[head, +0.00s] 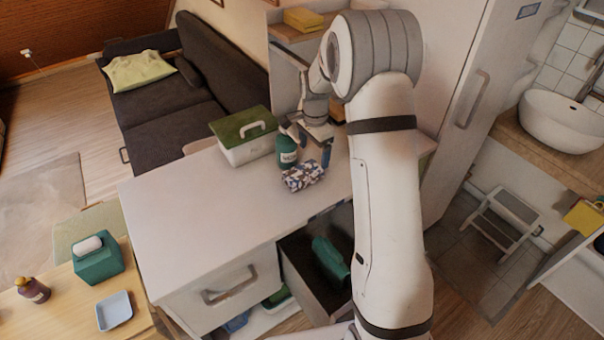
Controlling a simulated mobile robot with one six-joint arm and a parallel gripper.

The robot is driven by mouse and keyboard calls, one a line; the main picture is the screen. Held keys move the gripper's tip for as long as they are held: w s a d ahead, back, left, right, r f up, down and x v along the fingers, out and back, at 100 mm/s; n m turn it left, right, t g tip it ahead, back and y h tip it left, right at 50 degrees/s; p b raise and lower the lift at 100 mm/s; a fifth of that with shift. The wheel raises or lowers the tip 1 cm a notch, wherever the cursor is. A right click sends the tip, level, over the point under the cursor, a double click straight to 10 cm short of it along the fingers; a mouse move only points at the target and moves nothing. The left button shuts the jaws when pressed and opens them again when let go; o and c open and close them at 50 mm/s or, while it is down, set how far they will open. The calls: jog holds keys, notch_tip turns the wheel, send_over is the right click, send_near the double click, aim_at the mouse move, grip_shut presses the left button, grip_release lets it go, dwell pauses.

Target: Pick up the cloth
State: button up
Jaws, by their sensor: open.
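A crumpled, dark-and-white patterned cloth (303,176) lies on the white counter (210,205), just in front of a dark green bottle (286,152). My gripper (308,150) is over the counter, just behind and above the cloth in the picture. Its jaws are open, with one finger near the bottle and a bluish one to the right. I cannot tell whether a finger touches the bottle or the cloth. The fingertips are partly hidden.
A green-lidded box (243,148) stands left of the bottle. An open drawer (310,268) below the counter holds a green item. A side table (65,305) carries a teal tissue box (97,262). The counter's left part is clear.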

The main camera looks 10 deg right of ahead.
aim_at(314, 167)
jog(key=shift+d+f+p, duration=0.1)
jog(key=shift+f+p, duration=0.85)
jog(key=shift+f, duration=2.6)
jog(key=shift+c, duration=0.4)
jog(key=c, duration=1.1)
jog(key=shift+r, duration=0.1)
